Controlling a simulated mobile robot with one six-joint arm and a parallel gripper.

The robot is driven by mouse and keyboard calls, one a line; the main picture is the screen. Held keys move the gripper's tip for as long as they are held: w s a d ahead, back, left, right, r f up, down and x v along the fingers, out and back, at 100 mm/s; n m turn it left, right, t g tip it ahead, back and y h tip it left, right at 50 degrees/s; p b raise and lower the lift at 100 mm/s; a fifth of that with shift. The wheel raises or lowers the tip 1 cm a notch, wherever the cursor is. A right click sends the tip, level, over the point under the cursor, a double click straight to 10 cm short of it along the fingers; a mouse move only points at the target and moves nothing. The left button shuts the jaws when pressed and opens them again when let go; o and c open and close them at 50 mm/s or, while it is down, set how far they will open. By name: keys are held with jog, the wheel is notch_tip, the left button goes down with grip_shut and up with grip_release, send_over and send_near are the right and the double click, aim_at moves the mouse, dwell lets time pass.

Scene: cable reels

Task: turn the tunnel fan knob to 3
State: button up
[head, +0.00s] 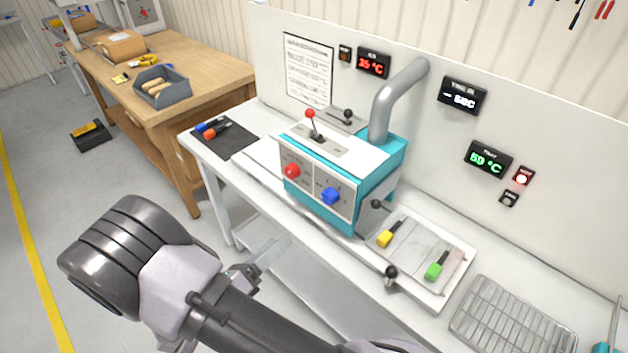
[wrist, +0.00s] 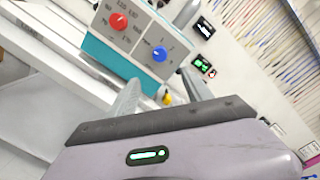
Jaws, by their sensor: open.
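A teal and white machine box (head: 373,187) stands on the white bench, with two knobs on its front panel. The blue knob (head: 330,196) is on the right; small marks around it look like fan numbers, and it also shows in the wrist view (wrist: 159,54). Its exact setting is too small to read. The red knob (head: 292,171) is to its left, with temperature-like numbers around it in the wrist view (wrist: 118,22). My gripper (head: 268,256) is open and empty, in front of the bench and apart from both knobs. Its fingers (wrist: 161,82) point toward the panel.
Yellow (head: 390,233) and green (head: 436,266) handled items lie to the right, beside a wire rack (head: 512,322). The space between gripper and panel looks clear.

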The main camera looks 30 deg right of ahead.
aim_at(326, 200)
jog(key=b+x, duration=0.2)
jog(key=x, duration=1.5)
jog(key=shift+w+d+f+b, duration=0.1)
jog(key=shift+d+b, duration=0.15)
jog(key=shift+b, duration=0.05)
grip_shut()
